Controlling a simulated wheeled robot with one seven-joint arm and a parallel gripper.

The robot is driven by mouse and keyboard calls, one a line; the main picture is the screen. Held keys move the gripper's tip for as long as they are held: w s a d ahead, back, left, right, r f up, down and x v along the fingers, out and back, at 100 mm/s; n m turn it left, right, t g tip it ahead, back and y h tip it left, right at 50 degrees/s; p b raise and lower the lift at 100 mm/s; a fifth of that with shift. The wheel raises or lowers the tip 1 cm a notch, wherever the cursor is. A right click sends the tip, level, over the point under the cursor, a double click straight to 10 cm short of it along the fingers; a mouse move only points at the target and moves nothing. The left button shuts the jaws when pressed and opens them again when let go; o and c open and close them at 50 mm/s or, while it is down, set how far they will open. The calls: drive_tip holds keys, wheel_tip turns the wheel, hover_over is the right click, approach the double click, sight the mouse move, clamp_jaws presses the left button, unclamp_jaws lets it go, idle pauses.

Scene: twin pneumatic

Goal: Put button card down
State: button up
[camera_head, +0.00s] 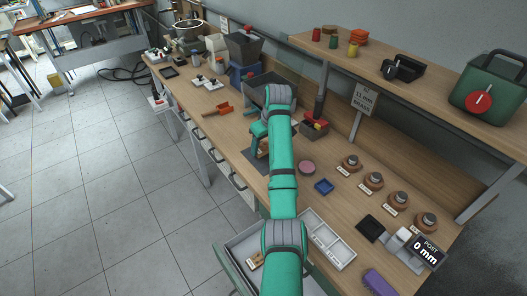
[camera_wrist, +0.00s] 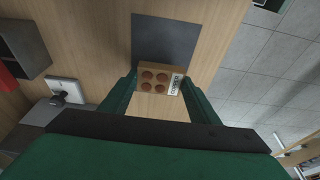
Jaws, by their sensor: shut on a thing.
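In the wrist view, my gripper (camera_wrist: 158,84) is shut on the button card (camera_wrist: 154,66), a tan card with brown round buttons and a white printed label at its right side. The card sits between the two green fingers. A dark grey square mat (camera_wrist: 166,36) lies on the wooden bench just beyond the card, and the card overlaps its near edge in this view. I cannot tell whether the card touches the bench. In the head view, my gripper (camera_head: 259,141) is over the bench beside the dark mat (camera_head: 257,165); my arm hides much of it, and the card is not clear there.
On the bench (camera_head: 222,125), an orange scoop (camera_head: 218,109) lies left of my arm. An open drawer (camera_head: 243,247) sticks out in front.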

sight(264, 149)
drive_tip(key=shift+s+d+x, duration=0.1)
drive_tip(key=shift+d+x, duration=0.05)
drive_tip(key=shift+x, duration=0.7)
drive_tip(key=shift+s+d+x, duration=0.1)
drive_tip(key=shift+x, duration=0.7)
drive_tip(key=shift+f, duration=0.3)
drive_tip(key=o, duration=1)
drive_tip(key=shift+v, duration=6.15)
drive_tip(key=shift+w+a, duration=0.1)
